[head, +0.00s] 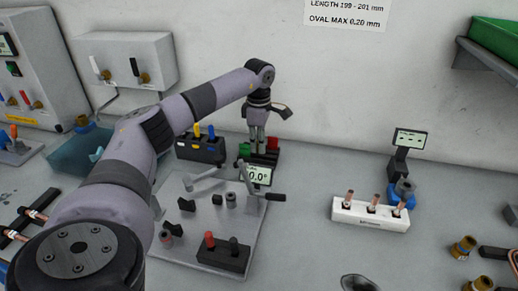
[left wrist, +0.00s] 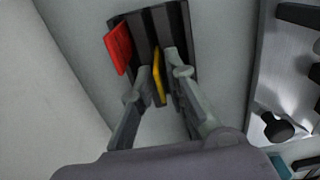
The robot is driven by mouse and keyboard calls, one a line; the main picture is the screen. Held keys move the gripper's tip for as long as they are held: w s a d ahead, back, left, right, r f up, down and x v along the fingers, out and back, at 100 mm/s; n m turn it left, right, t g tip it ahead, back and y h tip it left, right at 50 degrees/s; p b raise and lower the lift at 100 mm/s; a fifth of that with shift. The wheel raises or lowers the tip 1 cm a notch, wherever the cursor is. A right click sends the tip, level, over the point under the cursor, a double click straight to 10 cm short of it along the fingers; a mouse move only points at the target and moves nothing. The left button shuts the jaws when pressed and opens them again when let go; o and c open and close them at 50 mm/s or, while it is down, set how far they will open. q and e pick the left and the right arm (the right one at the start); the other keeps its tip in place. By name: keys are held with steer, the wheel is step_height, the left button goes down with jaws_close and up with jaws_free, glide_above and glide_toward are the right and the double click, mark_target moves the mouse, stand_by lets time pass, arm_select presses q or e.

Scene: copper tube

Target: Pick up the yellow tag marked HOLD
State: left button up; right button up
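The yellow tag (left wrist: 158,80) stands in a slot of a dark slotted rack (left wrist: 178,20) in the left wrist view. Any HOLD marking on it cannot be read. My left gripper (left wrist: 160,72) is open, with one finger on each side of the tag; the left finger is very near it, and I cannot tell whether they touch. In the head view, my left gripper (head: 256,146) points down at the rack by the back wall and hides the yellow tag. My right gripper is not in view.
A red tag (left wrist: 118,48) stands left of the yellow one. A green tag (head: 244,150) shows at the rack in the head view. In front are a small display (head: 258,175) and a fixture plate (head: 185,255). A white block (head: 350,214) holds copper tubes at right.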

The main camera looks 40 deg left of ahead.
arm_select(q)
jaws_close()
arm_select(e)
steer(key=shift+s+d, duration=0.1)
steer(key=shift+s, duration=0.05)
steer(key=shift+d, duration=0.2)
